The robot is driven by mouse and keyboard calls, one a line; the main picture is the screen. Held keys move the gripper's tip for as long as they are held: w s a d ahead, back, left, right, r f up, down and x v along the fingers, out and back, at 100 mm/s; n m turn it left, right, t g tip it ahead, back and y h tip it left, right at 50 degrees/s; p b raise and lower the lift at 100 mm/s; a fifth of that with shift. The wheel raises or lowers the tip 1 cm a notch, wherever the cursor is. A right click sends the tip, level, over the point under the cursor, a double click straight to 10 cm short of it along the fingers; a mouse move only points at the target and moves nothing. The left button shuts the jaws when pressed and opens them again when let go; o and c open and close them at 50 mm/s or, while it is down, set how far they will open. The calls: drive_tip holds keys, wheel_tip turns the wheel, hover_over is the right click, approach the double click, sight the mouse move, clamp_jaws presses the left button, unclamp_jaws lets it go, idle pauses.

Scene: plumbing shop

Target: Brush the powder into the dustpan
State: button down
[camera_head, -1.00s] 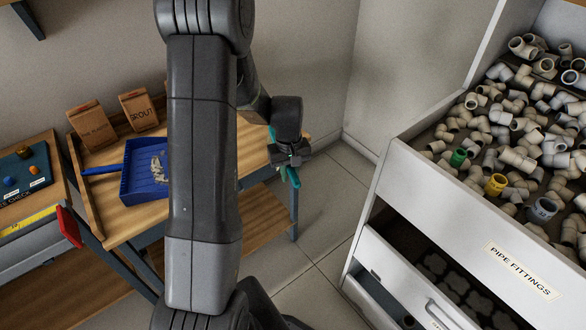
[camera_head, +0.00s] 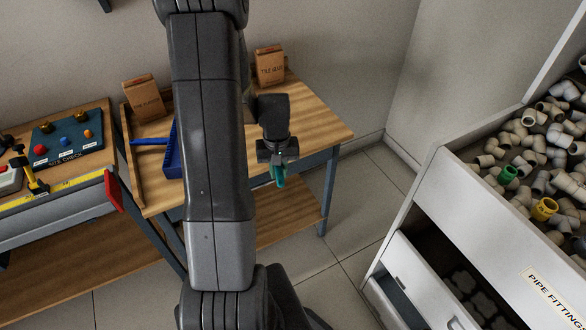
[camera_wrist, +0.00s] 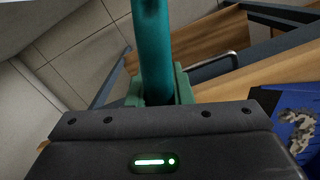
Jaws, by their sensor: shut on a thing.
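My gripper (camera_head: 278,168) is shut on a teal handle, seen as a thick teal rod (camera_wrist: 153,50) between the green finger pads in the wrist view. I take it for the brush; its bristles cannot be made out. The gripper hangs near the front edge of the wooden table, right of the dustpan. The blue dustpan (camera_head: 173,158) lies on the table, mostly hidden behind my arm in the head view. Its blue surface shows at the right of the wrist view (camera_wrist: 286,103), with pale grey, clumpy powder (camera_wrist: 301,128) on it.
The wooden table (camera_head: 318,122) carries brown boxes (camera_head: 143,100) along its back. A white pipe-fittings bin (camera_head: 470,210) stands right. Tiled floor lies open between table and bin.

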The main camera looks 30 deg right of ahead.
drive_tip(key=w+a, duration=0.2)
drive_tip(key=a, duration=0.1)
drive_tip(key=w+a, duration=0.2)
drive_tip(key=a, duration=0.2)
drive_tip(key=w+a+p, duration=0.1)
drive_tip(key=w+a, duration=0.1)
drive_tip(key=a, duration=0.2)
drive_tip(key=shift+a+r, duration=0.1)
drive_tip(key=shift+a, duration=0.05)
drive_tip(key=w+a, duration=0.1)
drive_tip(key=a, duration=0.2)
drive_tip(key=w+a, duration=0.1)
drive_tip(key=a, duration=0.2)
drive_tip(key=w+a, duration=0.1)
drive_tip(key=a, duration=0.2)
drive_tip(key=shift+r, duration=0.2)
drive_tip(key=r+p, duration=0.2)
drive_tip(key=r, duration=0.1)
drive_tip(key=r+p, duration=0.1)
drive_tip(key=r, duration=0.1)
drive_tip(key=shift+d+r+p, duration=0.25)
drive_tip(key=shift+p, duration=0.15)
drive_tip(key=s+d+r+p, duration=0.1)
drive_tip(key=s+d+r, duration=0.1)
drive_tip(key=d, duration=0.3)
drive_tip(key=shift+d+r+p, duration=0.35)
drive_tip(key=shift+r, duration=0.35)
drive_tip(key=shift+d, duration=0.1)
